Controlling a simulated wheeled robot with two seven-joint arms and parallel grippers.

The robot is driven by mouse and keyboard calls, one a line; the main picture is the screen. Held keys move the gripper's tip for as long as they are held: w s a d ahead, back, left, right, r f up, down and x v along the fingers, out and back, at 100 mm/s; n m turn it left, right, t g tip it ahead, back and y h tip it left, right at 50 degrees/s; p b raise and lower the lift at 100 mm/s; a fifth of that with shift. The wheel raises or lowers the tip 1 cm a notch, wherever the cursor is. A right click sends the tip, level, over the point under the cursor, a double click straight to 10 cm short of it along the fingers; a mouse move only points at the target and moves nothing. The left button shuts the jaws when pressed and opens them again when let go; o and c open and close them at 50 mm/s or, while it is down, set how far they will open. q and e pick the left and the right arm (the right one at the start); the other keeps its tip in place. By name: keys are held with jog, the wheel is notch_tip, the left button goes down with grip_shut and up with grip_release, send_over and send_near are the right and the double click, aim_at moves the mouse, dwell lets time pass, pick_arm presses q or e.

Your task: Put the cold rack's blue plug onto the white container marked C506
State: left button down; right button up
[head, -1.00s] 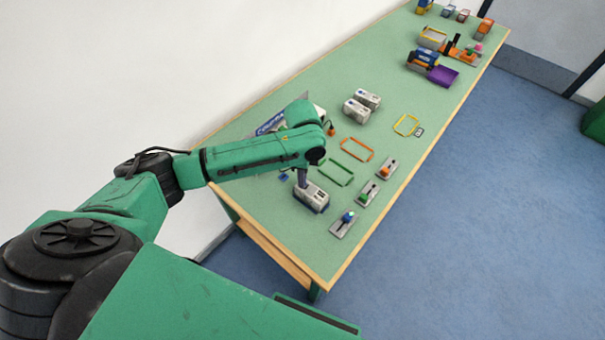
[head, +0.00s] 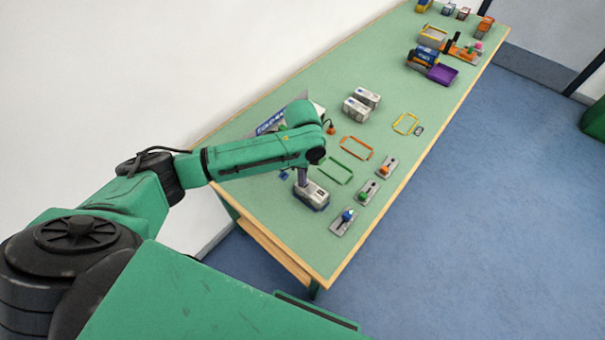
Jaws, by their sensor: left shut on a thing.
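A white container (head: 311,196) with dark markings on top stands on the green table near its front end; I cannot read its mark. My left gripper (head: 303,184) points down at the far left end of its top. It is shut, seemingly on the blue plug, which its fingers and the arm hide. I cannot tell whether the plug touches the container. The rack with a blue-lettered sign (head: 269,123) is partly behind my left forearm. An orange plug (head: 330,128) shows at its right. My right gripper is not in view.
A small blue thing (head: 283,176) lies left of the gripper. Grey plates with blue (head: 347,214), green and orange knobs line the right edge. Green (head: 337,171), orange and yellow frames lie beyond. Two white containers (head: 356,110) stand farther back.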

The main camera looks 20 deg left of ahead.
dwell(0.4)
pick_arm(q)
jog(key=shift+c, duration=1.1)
grip_release()
notch_tip(320, 180, up, 7)
jog(key=p, duration=0.9)
jog(key=shift+f, duration=0.1)
